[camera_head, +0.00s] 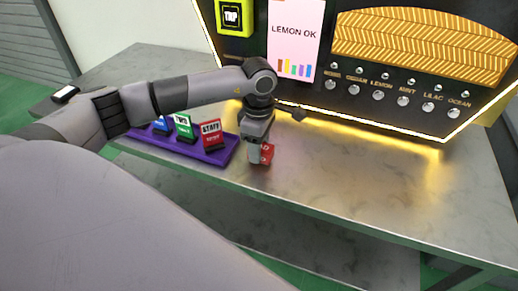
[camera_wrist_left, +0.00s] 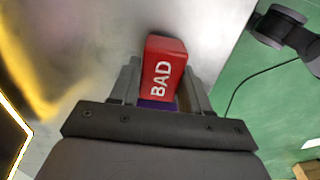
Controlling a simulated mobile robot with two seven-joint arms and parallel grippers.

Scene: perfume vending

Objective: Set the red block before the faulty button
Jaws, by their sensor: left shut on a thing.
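My left gripper (camera_head: 258,157) is shut on a red block (camera_head: 267,153), just right of the purple tray and near the counter's front. In the left wrist view, the red block (camera_wrist_left: 163,70) shows white "BAD" lettering between the two fingers. I cannot tell whether it touches the counter. A row of round silver buttons, including the lemon button (camera_head: 378,95), runs along the black machine front at the back right. Small lights sit above them. The labels include LEMON, MINT, LILAC and OCEAN. I cannot tell which button is faulty. My right gripper is not in view.
The purple tray (camera_head: 222,158) holds blue, green "TWO" and red "STAFF" (camera_head: 211,133) blocks. A pink screen (camera_head: 295,40) reads "LEMON OK" with coloured bars. A yellow "TRP"-like sign (camera_head: 232,16) is left of it. The grey counter (camera_head: 370,185) before the buttons is clear.

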